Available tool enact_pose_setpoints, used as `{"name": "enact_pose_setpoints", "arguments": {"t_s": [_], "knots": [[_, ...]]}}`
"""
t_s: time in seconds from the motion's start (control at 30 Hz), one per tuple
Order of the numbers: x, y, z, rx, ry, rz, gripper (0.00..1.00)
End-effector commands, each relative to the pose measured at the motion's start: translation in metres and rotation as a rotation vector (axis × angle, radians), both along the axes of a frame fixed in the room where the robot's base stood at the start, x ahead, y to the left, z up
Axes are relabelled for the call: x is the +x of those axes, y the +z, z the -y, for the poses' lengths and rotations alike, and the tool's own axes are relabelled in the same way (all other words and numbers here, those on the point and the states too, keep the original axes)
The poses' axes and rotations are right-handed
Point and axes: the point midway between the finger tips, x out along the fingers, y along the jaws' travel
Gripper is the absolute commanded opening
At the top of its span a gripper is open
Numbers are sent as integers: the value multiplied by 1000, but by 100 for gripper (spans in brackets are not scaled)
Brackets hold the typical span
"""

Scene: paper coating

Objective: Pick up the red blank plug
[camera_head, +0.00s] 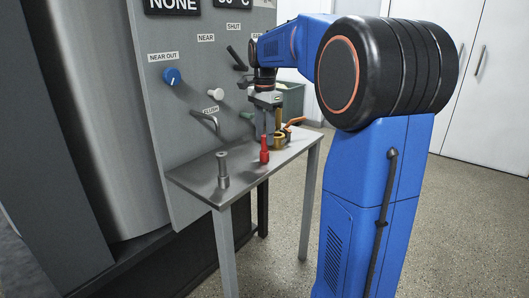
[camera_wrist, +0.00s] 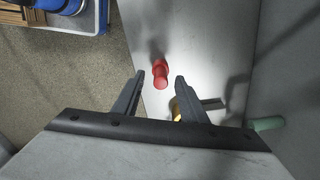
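The red blank plug (camera_head: 264,152) stands upright on a small grey metal table (camera_head: 196,180), near its middle. My gripper (camera_head: 268,138) is over the table, pointing down, just behind the plug in the head view. In the wrist view my gripper (camera_wrist: 159,78) is open, with one finger on each side and nothing held. The red blank plug (camera_wrist: 160,74) shows in the gap at the fingertips there, apart from both fingers. How far the tips are above the table is hard to tell.
A grey metal fitting (camera_head: 222,170) stands nearer the table's left end. A brass fitting (camera_head: 280,140) is close to my fingers, partly hidden in the wrist view (camera_wrist: 176,110). A grey panel (camera_head: 175,120) with a blue knob (camera_head: 172,76) and several handles rises behind the table.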

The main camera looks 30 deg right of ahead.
Motion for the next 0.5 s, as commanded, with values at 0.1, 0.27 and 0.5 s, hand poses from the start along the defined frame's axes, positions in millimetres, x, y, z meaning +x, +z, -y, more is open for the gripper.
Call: {"name": "enact_pose_setpoints", "arguments": {"t_s": [0.1, 0.27, 0.5], "knots": [[1, -17, 1, 1, 0, -2, 39], [1, -31, 1, 0, 0, -1, 39], [1, -33, 2, 0, 0, 0, 39]]}}
